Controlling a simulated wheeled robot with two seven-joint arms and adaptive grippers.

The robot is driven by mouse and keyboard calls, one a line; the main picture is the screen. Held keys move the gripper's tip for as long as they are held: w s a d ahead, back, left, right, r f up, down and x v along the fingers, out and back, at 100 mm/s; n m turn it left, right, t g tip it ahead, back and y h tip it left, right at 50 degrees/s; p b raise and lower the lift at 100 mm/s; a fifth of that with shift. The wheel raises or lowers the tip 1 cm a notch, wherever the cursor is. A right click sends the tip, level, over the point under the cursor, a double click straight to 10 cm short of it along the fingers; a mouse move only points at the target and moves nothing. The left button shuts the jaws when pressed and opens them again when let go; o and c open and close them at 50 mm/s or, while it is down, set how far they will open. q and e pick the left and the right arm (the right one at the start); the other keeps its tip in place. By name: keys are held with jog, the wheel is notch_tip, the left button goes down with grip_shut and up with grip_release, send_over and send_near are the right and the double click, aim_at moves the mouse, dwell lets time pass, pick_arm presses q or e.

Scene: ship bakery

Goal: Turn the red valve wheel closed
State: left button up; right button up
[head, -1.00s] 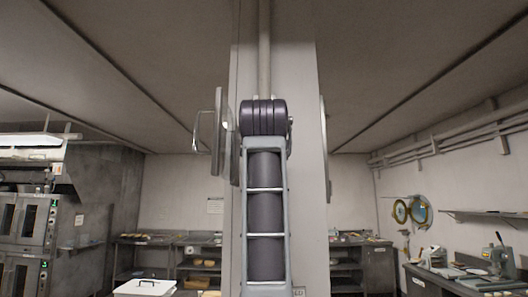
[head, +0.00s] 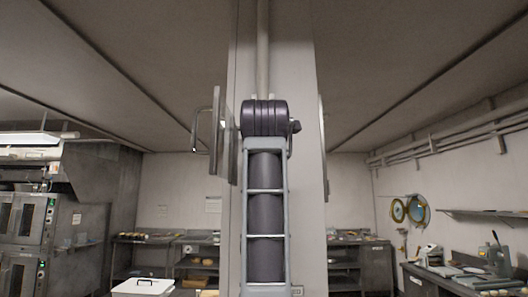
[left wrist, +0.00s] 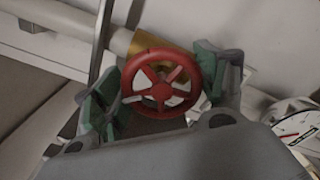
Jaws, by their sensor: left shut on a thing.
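The red valve wheel (left wrist: 160,52) shows in the left wrist view, facing the camera, with a round rim and several spokes. A brass body (left wrist: 152,77) sits behind it on a pale pipe (left wrist: 62,18). My left gripper (left wrist: 162,76) has one green-padded finger on each side of the wheel and is shut on its rim. The exact contact of the pads is hard to make out. The wheel and my left gripper do not show in the head view. My right gripper is in neither view.
A round white gauge (left wrist: 298,124) is right of the gripper. In the head view, a pale pillar (head: 308,190) stands in the middle. A panel with a handle (head: 218,135) juts out at its left. Ovens (head: 22,235) stand left; counters (head: 430,285) run along the right.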

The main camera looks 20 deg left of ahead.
pick_arm(q)
jog(key=m, duration=0.4)
jog(key=shift+d+f+m, duration=0.1)
jog(key=shift+f+m, duration=0.05)
jog(key=shift+m, duration=0.15)
jog(key=shift+f+m, duration=0.15)
jog(key=shift+m, duration=1.55)
jog(key=o, duration=0.7)
jog(key=shift+o, duration=0.2)
